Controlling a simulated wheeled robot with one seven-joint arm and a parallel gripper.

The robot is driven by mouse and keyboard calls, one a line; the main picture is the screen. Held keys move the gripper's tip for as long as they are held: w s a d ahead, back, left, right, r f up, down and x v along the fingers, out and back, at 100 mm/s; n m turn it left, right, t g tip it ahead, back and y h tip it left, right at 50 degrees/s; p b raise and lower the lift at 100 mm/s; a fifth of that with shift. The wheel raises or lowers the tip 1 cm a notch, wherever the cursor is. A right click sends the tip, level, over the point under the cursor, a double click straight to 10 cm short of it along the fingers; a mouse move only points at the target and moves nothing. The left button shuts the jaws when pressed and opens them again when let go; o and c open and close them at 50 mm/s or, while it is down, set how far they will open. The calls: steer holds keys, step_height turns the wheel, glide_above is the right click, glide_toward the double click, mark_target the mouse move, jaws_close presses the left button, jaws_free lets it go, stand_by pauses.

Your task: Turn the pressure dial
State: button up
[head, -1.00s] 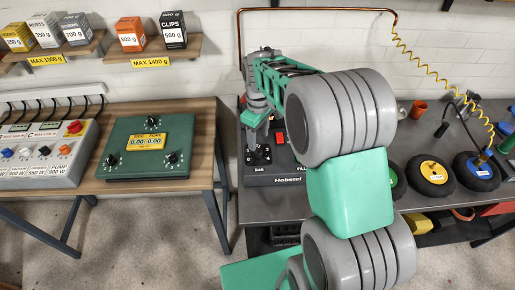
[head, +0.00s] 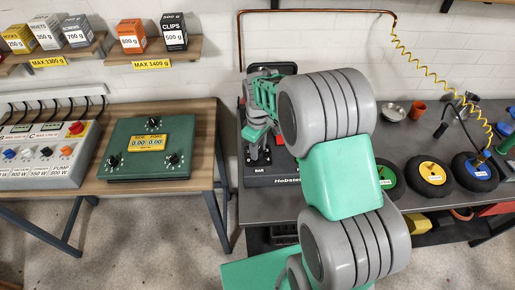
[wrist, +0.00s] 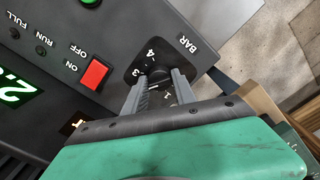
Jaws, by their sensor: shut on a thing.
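The pressure dial (wrist: 158,76) is a dark round knob on a black plate beside the BAR label in the wrist view. Figures 3, 4 and 1 show around it. My gripper (wrist: 162,84) has a grey finger on each side of the knob and is shut on it. The fingers hide part of the knob and its scale. In the head view my gripper (head: 260,150) is over the left front of the dark compressor unit (head: 284,181), and the dial is mostly hidden there.
A red switch (wrist: 96,73) with ON and OFF marks sits near the dial, next to a green display (wrist: 20,90). Wheels (head: 428,176) and a metal bowl (head: 392,112) are on the right of the bench.

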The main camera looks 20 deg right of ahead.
jaws_close()
steer(key=shift+n+b, duration=0.9)
steer(key=shift+n, duration=1.9)
steer(key=o, duration=0.7)
jaws_free()
steer(key=shift+r, duration=0.1)
step_height(320, 180, up, 8)
steer(key=shift+f+b, duration=0.15)
steer(key=shift+b, duration=0.45)
